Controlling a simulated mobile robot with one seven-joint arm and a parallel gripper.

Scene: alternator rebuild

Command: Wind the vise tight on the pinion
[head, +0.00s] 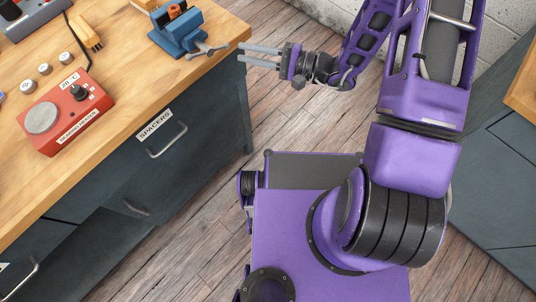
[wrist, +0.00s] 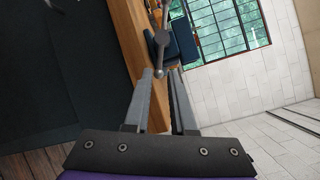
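The blue vise (head: 180,36) stands at the bench's right end. A small orange and dark part (head: 177,9), likely the pinion, sits between its jaws; how firmly it is held I cannot tell. The grey vise handle (head: 208,51) is a bar with ball ends at the vise's near right side, by the bench edge. My gripper (head: 244,54) is open and empty, its fingers pointing left at the handle. In the wrist view, the handle (wrist: 161,38) appears just beyond the fingertips (wrist: 163,73), with the vise (wrist: 184,40) behind it. I see no contact.
A red hotplate-like unit (head: 67,118) with a dial, several small round pieces (head: 44,69) and a yellow tool (head: 85,34) lie on the wooden bench (head: 130,75). Below is a drawer labelled SPACERS (head: 155,126).

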